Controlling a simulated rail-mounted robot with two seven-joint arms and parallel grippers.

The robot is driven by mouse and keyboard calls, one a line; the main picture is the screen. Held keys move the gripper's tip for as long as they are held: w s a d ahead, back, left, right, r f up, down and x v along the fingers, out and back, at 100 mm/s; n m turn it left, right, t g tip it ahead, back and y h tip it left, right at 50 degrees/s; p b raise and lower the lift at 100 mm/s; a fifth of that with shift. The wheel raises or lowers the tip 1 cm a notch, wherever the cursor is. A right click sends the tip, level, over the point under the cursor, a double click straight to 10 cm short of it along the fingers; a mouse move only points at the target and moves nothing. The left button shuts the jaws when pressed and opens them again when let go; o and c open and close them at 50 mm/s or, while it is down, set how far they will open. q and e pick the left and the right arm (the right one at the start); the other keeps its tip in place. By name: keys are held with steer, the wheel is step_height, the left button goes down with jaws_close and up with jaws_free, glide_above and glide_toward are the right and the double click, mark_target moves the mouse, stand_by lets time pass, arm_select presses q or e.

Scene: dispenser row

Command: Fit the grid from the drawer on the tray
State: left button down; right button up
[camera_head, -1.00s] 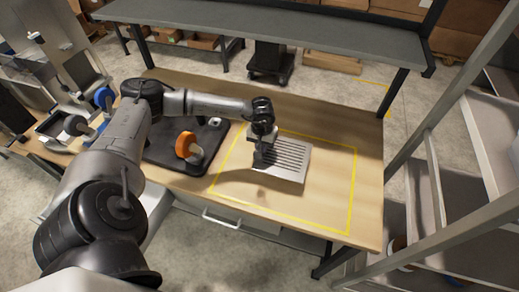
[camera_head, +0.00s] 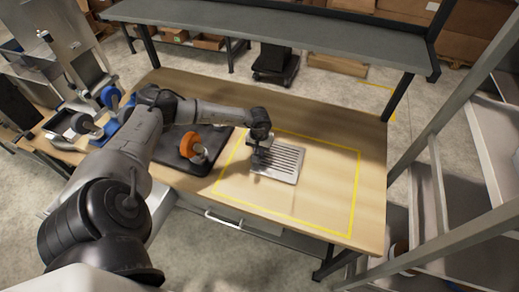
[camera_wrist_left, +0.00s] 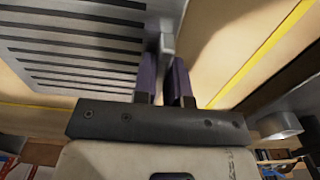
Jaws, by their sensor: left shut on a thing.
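The grid (camera_head: 288,166) is a flat grey metal plate with parallel slots. It also fills the upper left of the left wrist view (camera_wrist_left: 60,48). My left gripper (camera_head: 259,160) is shut on a small upright tab at the grid's edge; its dark fingers (camera_wrist_left: 167,80) stand on both sides of that tab. The grid is over the yellow-outlined area of the wooden table; I cannot tell whether it touches the wood. A drawer handle (camera_head: 226,223) shows below the table's front edge. I cannot tell for sure which object is the tray. My right gripper is not in view.
A black slab (camera_head: 170,178) with an orange-wheeled part (camera_head: 190,145) lies left of the outlined area. Blue-wheeled parts (camera_head: 82,123) stand at the far left. A grey shelf (camera_head: 290,42) spans the back, and a metal rack (camera_head: 480,110) stands at the right. The outlined area's right side is clear.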

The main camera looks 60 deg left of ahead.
arm_select(q)
steer(key=shift+f, duration=0.1)
steer(key=c, duration=1.2)
jaws_free()
steer(key=shift+o, duration=0.2)
